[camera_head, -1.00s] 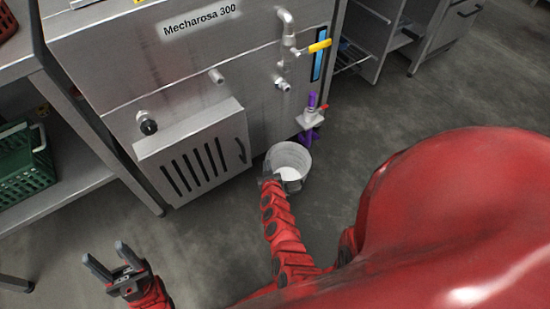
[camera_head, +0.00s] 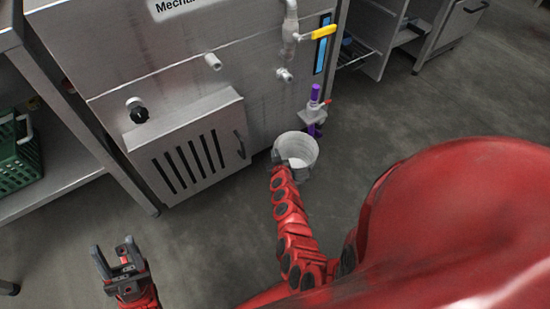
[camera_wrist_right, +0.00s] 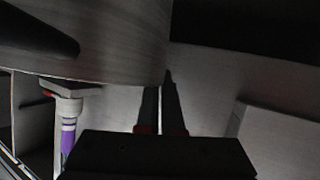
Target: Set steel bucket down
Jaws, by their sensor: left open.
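The steel bucket (camera_head: 309,151) is a pale grey, open-topped pail in front of the right end of the steel machine. It looks upright; I cannot tell whether its bottom touches the floor. My right gripper (camera_head: 278,157) is at the bucket's left rim. In the right wrist view, the right gripper's fingers (camera_wrist_right: 161,105) are almost together, their tips at the edge of the bucket's wall (camera_wrist_right: 125,45). They look shut on the bucket, though the grip itself is partly hidden. My left gripper (camera_head: 115,258) is open and empty at the lower left.
The steel machine (camera_head: 180,75) has a slatted door box (camera_head: 190,155) just left of the bucket. A green crate (camera_head: 15,160) sits on the left shelf. Floor right of the bucket is clear.

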